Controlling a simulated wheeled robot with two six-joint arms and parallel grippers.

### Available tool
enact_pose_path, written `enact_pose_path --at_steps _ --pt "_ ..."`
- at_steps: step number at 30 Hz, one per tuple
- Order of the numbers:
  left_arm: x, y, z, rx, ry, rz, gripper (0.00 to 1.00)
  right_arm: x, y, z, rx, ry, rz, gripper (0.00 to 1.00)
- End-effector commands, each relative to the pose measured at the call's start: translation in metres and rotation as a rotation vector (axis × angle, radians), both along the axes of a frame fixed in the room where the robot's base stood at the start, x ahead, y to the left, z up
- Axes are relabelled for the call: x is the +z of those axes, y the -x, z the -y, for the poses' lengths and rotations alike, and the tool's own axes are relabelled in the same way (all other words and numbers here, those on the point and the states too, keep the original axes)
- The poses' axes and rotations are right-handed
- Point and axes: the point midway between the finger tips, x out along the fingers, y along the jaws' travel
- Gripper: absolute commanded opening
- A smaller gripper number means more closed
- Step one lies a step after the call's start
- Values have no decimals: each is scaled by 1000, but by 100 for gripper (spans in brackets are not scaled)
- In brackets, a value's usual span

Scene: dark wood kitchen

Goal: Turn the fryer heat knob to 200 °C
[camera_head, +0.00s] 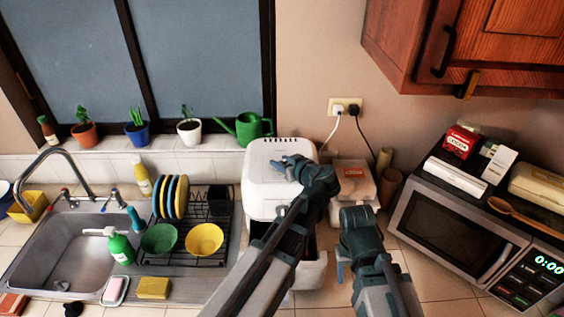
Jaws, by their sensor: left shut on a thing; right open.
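The white fryer (268,190) stands on the counter in the middle of the head view. Its drawer (312,274) appears pulled out at the front, with a dark gap above it. My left gripper (287,165) is on the fryer's top and shut on what seems to be the heat knob. The knob itself is hidden by the fingers, and no dial setting can be read. My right gripper (341,264) is open beside the right side of the drawer; I cannot tell if it touches it.
A dish rack (190,248) with plates and bowls stands left of the fryer, beside the sink (65,250). A microwave (450,235) stands to the right with boxes and a spoon on top. A box (352,178) sits behind the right arm. A cabinet (480,45) hangs above right.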

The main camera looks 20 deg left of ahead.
Motion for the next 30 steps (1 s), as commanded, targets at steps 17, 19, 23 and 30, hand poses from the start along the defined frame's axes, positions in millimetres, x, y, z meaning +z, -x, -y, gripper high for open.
enact_pose_path --at_steps 17,19,23,30 --pt "0 2 1 -190 5 4 0 0 0 0 0 0 0 50" --pt "0 3 1 -253 5 4 0 0 0 0 0 0 0 50" --pt "0 3 1 -372 5 5 0 0 0 0 0 0 0 50" --pt "0 1 2 -526 4 5 0 0 0 0 0 0 0 50"
